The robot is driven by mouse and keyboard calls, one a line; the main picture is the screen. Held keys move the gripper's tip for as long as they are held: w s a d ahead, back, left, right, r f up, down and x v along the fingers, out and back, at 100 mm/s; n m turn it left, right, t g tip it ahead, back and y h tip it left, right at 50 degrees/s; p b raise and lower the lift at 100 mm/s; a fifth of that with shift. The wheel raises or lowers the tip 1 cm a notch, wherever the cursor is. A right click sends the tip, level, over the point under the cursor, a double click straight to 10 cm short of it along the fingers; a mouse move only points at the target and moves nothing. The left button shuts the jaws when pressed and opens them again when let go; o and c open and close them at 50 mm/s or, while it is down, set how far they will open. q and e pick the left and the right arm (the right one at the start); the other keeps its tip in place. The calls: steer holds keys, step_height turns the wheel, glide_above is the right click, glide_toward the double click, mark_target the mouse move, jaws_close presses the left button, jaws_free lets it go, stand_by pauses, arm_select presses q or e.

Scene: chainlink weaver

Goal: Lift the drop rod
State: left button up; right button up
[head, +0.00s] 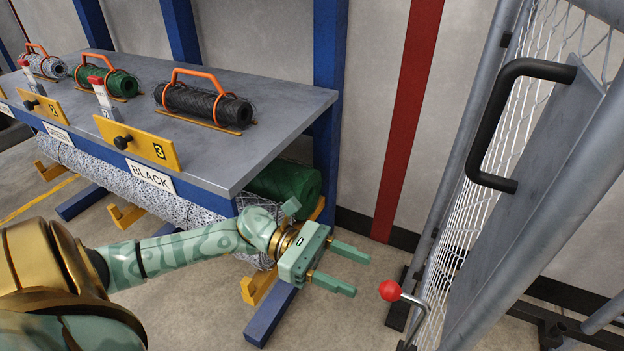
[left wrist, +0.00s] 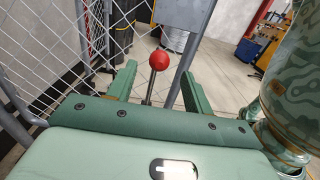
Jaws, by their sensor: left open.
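The drop rod's handle has a red ball knob (head: 390,290) on a bent metal lever at the foot of the chain-link gate (head: 470,215). My left gripper (head: 362,272) is open and empty, just left of the red knob in the head view, its fingers pointing toward it. In the left wrist view the red knob (left wrist: 159,61) appears between the two open fingers, near their tips, with its thin metal stem below. I see a gap on both sides of it. The lower rod is partly hidden by the gripper there. My right gripper is in neither view.
A black pull handle (head: 490,120) sticks out from the gate's frame. A grey bench (head: 260,95) with wire rolls, orange handles and yellow number plates stands at the left. Open floor lies between bench and gate.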

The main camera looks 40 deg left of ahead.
arm_select(q)
steer(key=v, duration=0.7)
stand_by(0.3)
